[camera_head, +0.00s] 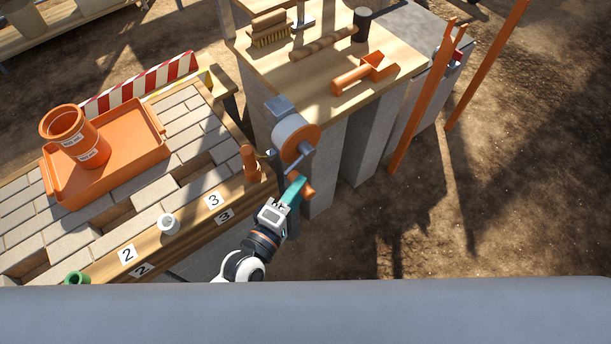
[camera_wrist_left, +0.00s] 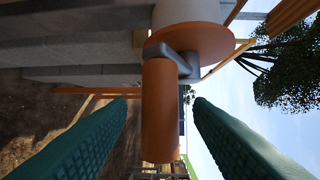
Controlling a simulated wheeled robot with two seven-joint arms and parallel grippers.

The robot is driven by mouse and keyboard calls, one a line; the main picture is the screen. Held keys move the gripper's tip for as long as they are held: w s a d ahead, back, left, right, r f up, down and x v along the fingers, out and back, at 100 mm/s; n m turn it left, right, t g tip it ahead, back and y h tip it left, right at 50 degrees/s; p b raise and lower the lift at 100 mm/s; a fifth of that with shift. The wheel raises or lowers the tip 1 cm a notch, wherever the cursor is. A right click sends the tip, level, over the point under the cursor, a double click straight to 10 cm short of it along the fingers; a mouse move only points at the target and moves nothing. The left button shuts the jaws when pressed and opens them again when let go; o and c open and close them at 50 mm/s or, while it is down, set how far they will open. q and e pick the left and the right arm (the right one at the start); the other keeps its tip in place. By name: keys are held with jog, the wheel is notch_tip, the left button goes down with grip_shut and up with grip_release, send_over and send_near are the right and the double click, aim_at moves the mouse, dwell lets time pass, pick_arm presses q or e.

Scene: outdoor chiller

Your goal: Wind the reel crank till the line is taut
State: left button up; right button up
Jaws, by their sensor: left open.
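The reel (camera_head: 297,136) is mounted at the table's corner, a pale drum with an orange side disc. It also shows at the top of the left wrist view (camera_wrist_left: 196,36). Its grey crank arm leads to an orange handle (camera_head: 307,192). My left gripper (camera_head: 299,187), with teal fingers, is at the handle. In the left wrist view the handle (camera_wrist_left: 161,110) stands between the two open fingers, with gaps on both sides. I cannot make out the line or whether it is taut. My right gripper is not in view.
An orange peg (camera_head: 250,163) stands beside the reel on the wooden edge. A white fitting (camera_head: 168,224) and a green one (camera_head: 77,278) sit along it. An orange tray (camera_head: 148,168) lies on the bricks. A scoop (camera_head: 365,72), mallet and brush lie on the table behind.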

pick_arm(q)
jog(key=shift+x, duration=2.05)
jog(key=shift+c, duration=0.6)
grip_shut()
